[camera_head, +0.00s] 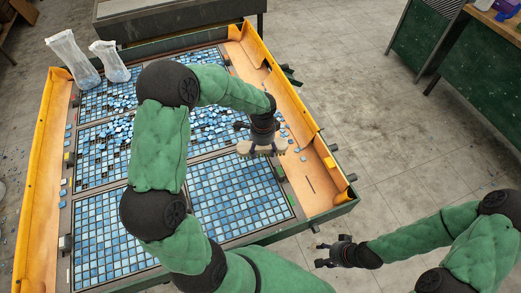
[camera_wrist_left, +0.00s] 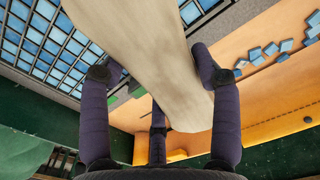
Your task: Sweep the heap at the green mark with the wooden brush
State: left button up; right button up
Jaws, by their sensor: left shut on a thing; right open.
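My left gripper (camera_head: 262,140) is shut on the wooden brush (camera_head: 262,150), above the right edge of the tiled sheets. The pale wooden body of the brush fills the middle of the left wrist view (camera_wrist_left: 145,50), between the dark fingers (camera_wrist_left: 158,95). A small green mark (camera_wrist_left: 135,88) shows beside the brush there, on the strip between tiles and orange tray. Several loose blue tiles (camera_wrist_left: 268,50) lie on the orange surface to the right. In the head view, loose tiles (camera_head: 284,130) lie just right of the brush. My right gripper (camera_head: 335,250) is open and empty, beyond the table.
The table has raised orange side walls (camera_head: 296,80) and gridded mosaic sheets (camera_head: 232,196). More loose tiles (camera_head: 120,102) are scattered over the far sheets. Two clear bags (camera_head: 110,62) stand at the far left. Concrete floor is free to the right.

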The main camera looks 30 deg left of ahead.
pick_arm(q)
notch_tip(320, 180, up, 2)
jog(key=shift+r+p, duration=0.2)
jog(key=shift+p, duration=0.4)
jog(key=shift+r, duration=0.25)
pick_arm(e)
jog(key=shift+s+a+r, duration=0.15)
jog(key=shift+a+r, duration=0.05)
jog(key=shift+r, duration=0.3)
jog(key=shift+s+a+r, duration=0.1)
jog(key=shift+a+r, duration=0.1)
jog(key=shift+r, duration=0.3)
pick_arm(q)
jog(key=shift+f, duration=0.1)
jog(key=shift+a, duration=0.1)
